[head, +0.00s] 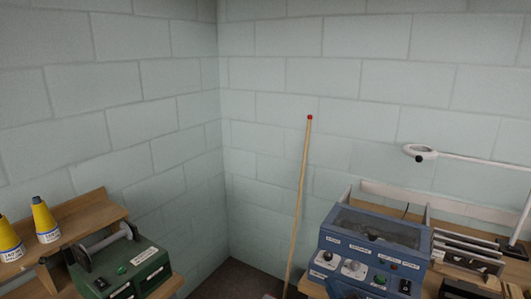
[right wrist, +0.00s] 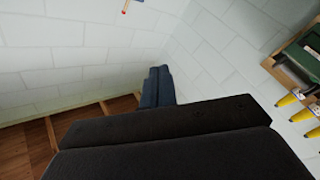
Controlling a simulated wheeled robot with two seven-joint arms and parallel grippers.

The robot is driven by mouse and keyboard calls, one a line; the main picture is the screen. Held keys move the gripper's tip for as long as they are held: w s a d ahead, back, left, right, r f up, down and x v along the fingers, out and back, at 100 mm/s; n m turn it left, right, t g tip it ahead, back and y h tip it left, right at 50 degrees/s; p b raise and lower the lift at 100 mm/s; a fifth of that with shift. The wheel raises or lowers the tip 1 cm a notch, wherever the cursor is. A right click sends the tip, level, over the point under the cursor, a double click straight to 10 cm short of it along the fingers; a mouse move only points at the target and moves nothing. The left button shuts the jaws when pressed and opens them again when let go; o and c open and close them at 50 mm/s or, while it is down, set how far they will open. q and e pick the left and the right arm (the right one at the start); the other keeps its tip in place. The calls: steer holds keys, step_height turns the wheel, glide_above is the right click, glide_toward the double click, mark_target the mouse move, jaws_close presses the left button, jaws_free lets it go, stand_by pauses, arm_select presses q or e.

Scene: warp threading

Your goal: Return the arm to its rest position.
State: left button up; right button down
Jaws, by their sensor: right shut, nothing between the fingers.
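My right gripper (right wrist: 155,88) shows in the right wrist view. Its two dark fingers lie side by side with no gap and nothing between them, so it is shut and empty. The black body of my right wrist fills the lower middle of that view. The gripper points towards pale block walls and touches nothing that I can see. In the head view neither gripper nor arm can be made out. My left gripper is in neither view.
A blue machine (head: 372,237) stands on a bench at the right, below a white ring lamp (head: 420,153). A green machine (head: 120,268) and yellow cones (head: 44,220) are at the left. A red-tipped wooden pole (head: 299,200) leans in the corner.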

steer(key=s+d+f+m+g+h, duration=0.2)
steer(key=s+d+f+m+g, duration=0.15)
steer(key=s+f+g, duration=0.45)
steer(key=s+d+f+m+g+h, duration=0.2)
steer(key=s+f+m+g+h, duration=0.15)
steer(key=s+f, duration=0.75)
steer(key=s+a+f+m+g+y, duration=0.1)
steer(key=s+f+g+y, duration=0.2)
steer(key=s, duration=0.7)
step_height(320, 180, down, 25)
steer(key=w+a+g, duration=0.2)
steer(key=s+f, duration=0.4)
steer(key=f, duration=0.7)
steer(key=s+f, duration=0.4)
steer(key=f, duration=0.8)
steer(key=shift+s+a+f+g+h, duration=0.15)
steer(key=shift+s+f+g+h, duration=0.2)
steer(key=shift+h, duration=0.1)
steer(key=shift+r, duration=0.1)
